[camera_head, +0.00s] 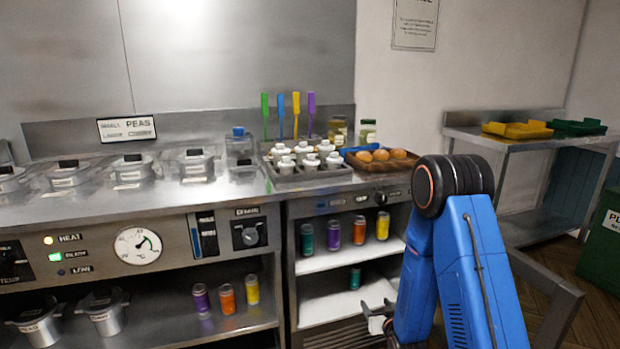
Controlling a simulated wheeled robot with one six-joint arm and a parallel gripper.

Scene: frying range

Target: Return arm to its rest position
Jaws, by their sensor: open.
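My arm is folded at the right of the head view, its blue links in front of the range's right end. My gripper (378,316) shows low beside the blue arm link, in front of the lower shelves. Its jaws are open, and I see nothing held between them. Part of the gripper is hidden behind the arm link.
The steel counter (120,206) carries several lidded pots, a tray of white-topped bottles (305,160) and a tray of round brown items (381,155). Coloured jars stand on the shelves (340,258) below.

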